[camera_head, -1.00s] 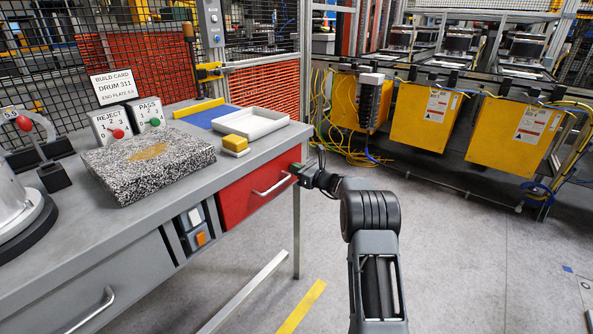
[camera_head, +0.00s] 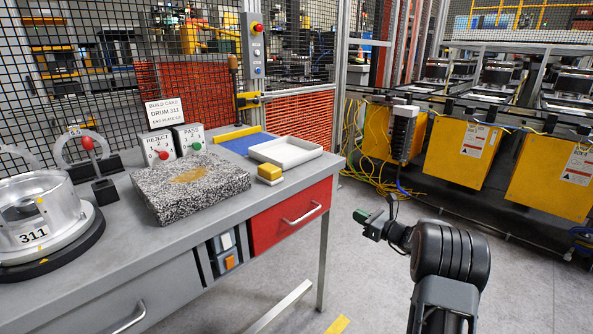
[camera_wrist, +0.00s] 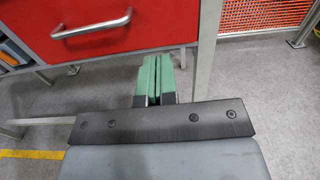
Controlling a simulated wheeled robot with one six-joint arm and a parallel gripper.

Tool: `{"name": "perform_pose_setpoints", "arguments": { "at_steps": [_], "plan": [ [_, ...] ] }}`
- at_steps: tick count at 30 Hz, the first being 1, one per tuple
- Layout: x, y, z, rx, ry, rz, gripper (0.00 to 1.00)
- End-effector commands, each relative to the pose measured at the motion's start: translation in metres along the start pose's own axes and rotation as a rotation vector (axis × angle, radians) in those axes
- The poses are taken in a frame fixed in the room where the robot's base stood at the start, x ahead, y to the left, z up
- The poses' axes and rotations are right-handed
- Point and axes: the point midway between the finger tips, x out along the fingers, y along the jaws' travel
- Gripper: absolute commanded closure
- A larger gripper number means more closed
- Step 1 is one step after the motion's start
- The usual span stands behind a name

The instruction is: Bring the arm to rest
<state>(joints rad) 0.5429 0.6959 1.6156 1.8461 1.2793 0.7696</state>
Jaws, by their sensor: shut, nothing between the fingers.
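My gripper (camera_head: 361,215) is at the end of my arm, in the free space right of the workbench (camera_head: 95,262). In the wrist view its green fingers (camera_wrist: 147,78) are pressed together with nothing between them. The red drawer (camera_head: 290,222) of the bench is close beyond the fingers, to the left; it also shows in the wrist view (camera_wrist: 110,25). In the head view the gripper stands apart from the bench.
On the bench are a granite block (camera_head: 190,188), a white tray (camera_head: 285,152), a yellow block (camera_head: 270,172), and a metal drum (camera_head: 35,215) marked 311. Yellow boxes (camera_head: 462,150) and loose cables stand at the back right. The floor right of my arm is clear.

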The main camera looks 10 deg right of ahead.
Motion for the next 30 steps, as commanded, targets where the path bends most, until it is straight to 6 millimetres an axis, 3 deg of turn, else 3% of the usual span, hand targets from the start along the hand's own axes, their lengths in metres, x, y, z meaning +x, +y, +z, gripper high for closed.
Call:
{"name": "perform_pose_setpoints", "arguments": {
  "at_steps": [2, 5, 7, 9, 11, 15, 18, 24, 30],
  "plan": [
    [-0.001, 0.002, -0.007, -0.072, 0.038, 0.013, 1.00],
    [-0.008, 0.026, -0.046, -0.178, 0.179, 0.107, 1.00],
    [-0.021, 0.055, -0.063, -0.300, 0.300, 0.226, 1.00],
    [-0.034, 0.093, -0.055, -0.466, 0.412, 0.393, 1.00],
    [-0.048, 0.128, -0.038, -0.630, 0.494, 0.558, 1.00],
    [-0.091, 0.199, 0.018, -1.043, 0.626, 0.964, 1.00],
    [-0.123, 0.235, 0.064, -1.328, 0.670, 1.224, 1.00],
    [-0.169, 0.276, 0.152, -1.789, 0.708, 1.568, 1.00],
    [-0.183, 0.302, 0.222, -2.047, 0.712, 1.629, 1.00]
  ]
}}
